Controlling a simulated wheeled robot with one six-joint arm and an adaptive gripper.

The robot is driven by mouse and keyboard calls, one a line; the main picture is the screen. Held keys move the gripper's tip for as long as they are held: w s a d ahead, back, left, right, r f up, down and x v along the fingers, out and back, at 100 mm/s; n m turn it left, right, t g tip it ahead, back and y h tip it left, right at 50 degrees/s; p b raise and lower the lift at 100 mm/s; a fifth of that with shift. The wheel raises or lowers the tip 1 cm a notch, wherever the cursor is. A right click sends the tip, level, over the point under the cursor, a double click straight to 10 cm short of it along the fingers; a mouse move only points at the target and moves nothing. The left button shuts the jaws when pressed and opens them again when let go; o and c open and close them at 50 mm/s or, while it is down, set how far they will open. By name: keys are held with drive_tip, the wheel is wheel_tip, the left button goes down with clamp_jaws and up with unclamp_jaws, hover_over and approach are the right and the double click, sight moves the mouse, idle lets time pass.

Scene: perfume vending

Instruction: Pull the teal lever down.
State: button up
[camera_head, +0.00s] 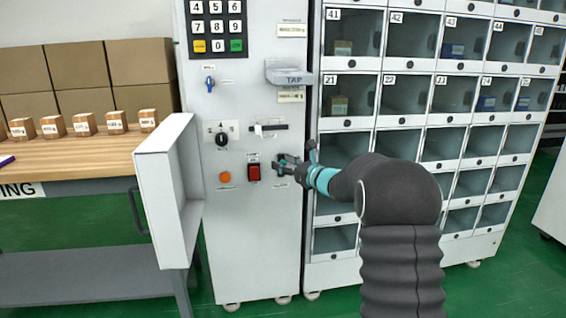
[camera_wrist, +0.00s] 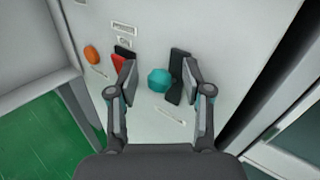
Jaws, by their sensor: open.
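The teal lever's knob (camera_wrist: 158,80) shows in the wrist view beside a dark upright plate (camera_wrist: 178,75) on the white panel. My gripper (camera_wrist: 159,74) is open, with one finger on each side of the knob in that picture. The right finger overlaps the dark plate. I cannot tell whether either finger touches the lever. In the head view my gripper (camera_head: 290,166) is at the front of the white cabinet (camera_head: 250,240), right of the red switch. There the fingers hide most or all of the lever.
A red rocker switch (camera_head: 254,172) and an orange button (camera_head: 225,177) sit left of my gripper. A black knob (camera_head: 222,139) and the TAP shelf (camera_head: 289,73) are above. An open box-like door (camera_head: 165,195) juts out at left. Glass-fronted lockers (camera_head: 346,122) stand at right.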

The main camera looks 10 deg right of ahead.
drive_tip(key=shift+w+a, duration=0.2)
drive_tip(key=shift+w, duration=0.1)
clamp_jaws()
drive_tip(key=shift+f+b, duration=0.1)
drive_tip(key=shift+b, duration=0.25)
